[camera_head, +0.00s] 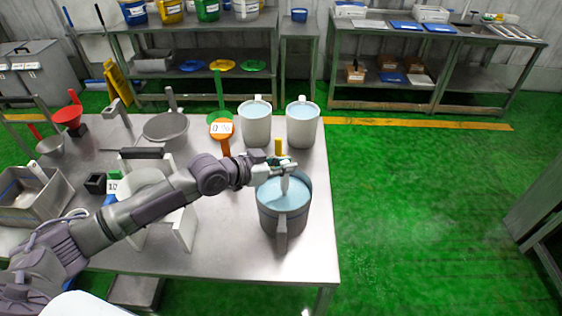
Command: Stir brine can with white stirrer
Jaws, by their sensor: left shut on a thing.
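A grey can (268,216) with pale blue liquid (291,198) and a handle at its front stands near the table's right edge. My left gripper (283,172) is over the can's back rim, shut on a white stirrer (285,186). The stirrer points down into the can and its lower end meets the liquid; how deep it goes cannot be told. The fingers partly hide the stirrer's upper part. I see no label on the can. My right gripper is not in view.
Two white jugs (255,128) (302,127) of blue liquid stand close behind on the steel table (235,262). A grey pan (166,130), an orange tool with a label (221,129) and a metal bin (42,205) are left.

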